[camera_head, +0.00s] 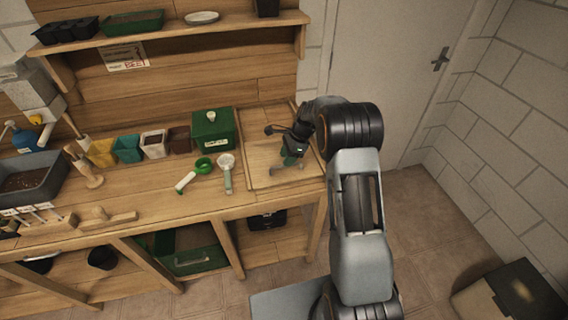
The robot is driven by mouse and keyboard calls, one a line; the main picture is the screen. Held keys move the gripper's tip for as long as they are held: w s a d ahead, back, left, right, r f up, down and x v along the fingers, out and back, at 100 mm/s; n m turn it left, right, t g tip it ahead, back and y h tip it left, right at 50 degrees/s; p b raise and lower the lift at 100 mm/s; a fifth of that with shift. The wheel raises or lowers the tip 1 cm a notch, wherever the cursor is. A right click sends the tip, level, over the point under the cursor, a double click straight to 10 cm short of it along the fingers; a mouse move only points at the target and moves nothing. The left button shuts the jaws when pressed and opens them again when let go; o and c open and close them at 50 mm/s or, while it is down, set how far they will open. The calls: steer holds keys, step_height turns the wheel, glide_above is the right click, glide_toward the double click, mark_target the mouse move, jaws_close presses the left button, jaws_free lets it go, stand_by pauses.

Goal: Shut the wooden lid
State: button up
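The wooden lid (258,156) appears to be the pale square panel at the right end of the workbench. It looks flat, or nearly flat, with the bench top; I cannot tell whether a small gap remains under its edge. My gripper (286,168) is over the panel, pointing down, with its two fingers spread and nothing visible between them. I cannot tell whether the fingertips touch the wood.
A green box (213,131) stands just left of the panel. A white-and-green scoop (226,173) and a green-handled tool (188,179) lie in front of it. Small pots (127,149) line the back. A shelf (185,34) hangs above; a dark box (512,295) is on the floor.

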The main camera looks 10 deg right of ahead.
steer(key=b+v, duration=0.1)
steer(key=v, duration=0.9)
steer(key=shift+r, duration=0.2)
